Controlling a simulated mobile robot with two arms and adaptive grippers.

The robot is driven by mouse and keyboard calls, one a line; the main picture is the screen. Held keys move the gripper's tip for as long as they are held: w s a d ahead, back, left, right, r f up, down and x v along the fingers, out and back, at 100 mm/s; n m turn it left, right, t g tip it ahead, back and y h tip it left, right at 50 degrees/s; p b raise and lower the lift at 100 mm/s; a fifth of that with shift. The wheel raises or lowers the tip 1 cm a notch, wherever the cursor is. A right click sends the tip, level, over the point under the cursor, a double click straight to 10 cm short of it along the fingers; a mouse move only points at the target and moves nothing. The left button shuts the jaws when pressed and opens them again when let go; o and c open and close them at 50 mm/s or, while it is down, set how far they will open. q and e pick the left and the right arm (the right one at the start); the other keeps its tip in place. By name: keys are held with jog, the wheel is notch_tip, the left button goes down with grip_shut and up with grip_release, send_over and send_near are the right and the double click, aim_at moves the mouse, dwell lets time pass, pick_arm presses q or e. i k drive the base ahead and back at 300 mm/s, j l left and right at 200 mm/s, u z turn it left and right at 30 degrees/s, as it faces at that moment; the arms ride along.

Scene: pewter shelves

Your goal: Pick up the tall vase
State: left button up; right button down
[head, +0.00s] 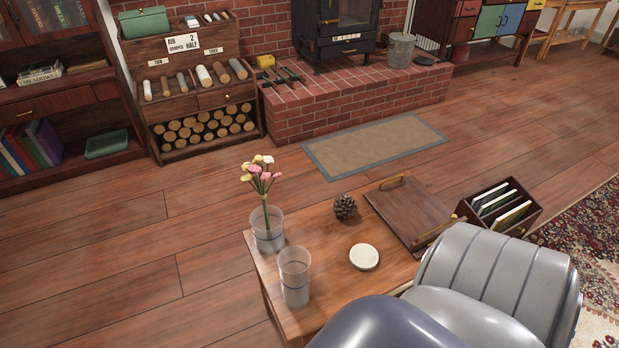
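Two clear vases stand upright near the left end of a low wooden table. The nearer vase (295,278) looks empty, and it appears the taller and narrower of the two. The other vase (268,232) stands just behind it and to the left, wider, holding pink, yellow and white flowers (260,174). The two vases are close together, and I cannot tell if they touch. Neither of my grippers is in view.
The floor (120,260) to the left is clear.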

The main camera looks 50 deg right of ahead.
aim_at(293, 262)
jog(key=l+z, duration=0.1)
jog(key=z, duration=1.1)
jog(key=j+z, duration=0.35)
jog(key=j, duration=0.35)
